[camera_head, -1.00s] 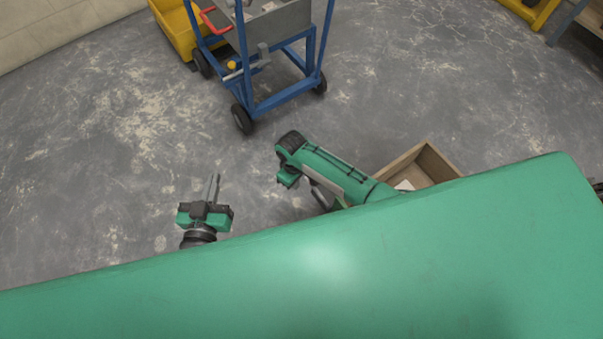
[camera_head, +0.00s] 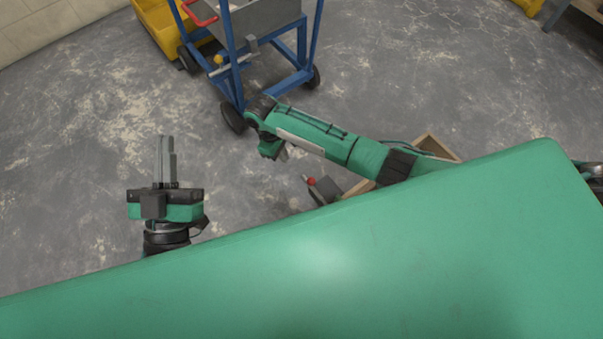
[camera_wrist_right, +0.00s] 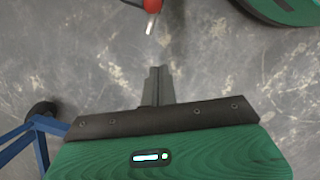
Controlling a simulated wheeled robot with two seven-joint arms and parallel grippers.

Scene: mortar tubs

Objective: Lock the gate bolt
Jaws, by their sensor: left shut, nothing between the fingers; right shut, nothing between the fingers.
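What looks like the gate bolt, a pale grey bar (camera_head: 232,68) with a yellow knob (camera_head: 218,59), is on the near side of a blue-framed cart (camera_head: 240,90) in the head view. Whether it is locked cannot be made out. My left gripper (camera_head: 165,142) is shut and empty over bare floor, well left of and below the bolt. My right arm reaches toward the cart's near wheel. Its gripper (camera_head: 283,154), mostly hidden under the arm, points down and right, away from the bolt. The right wrist view shows its fingers (camera_wrist_right: 158,72) shut and empty.
A red-ended object with a metal tip (camera_wrist_right: 151,14) lies ahead of the right fingers; its red part also shows in the head view (camera_head: 311,181). A wooden crate (camera_head: 437,147) is partly behind my arm. The left floor is clear.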

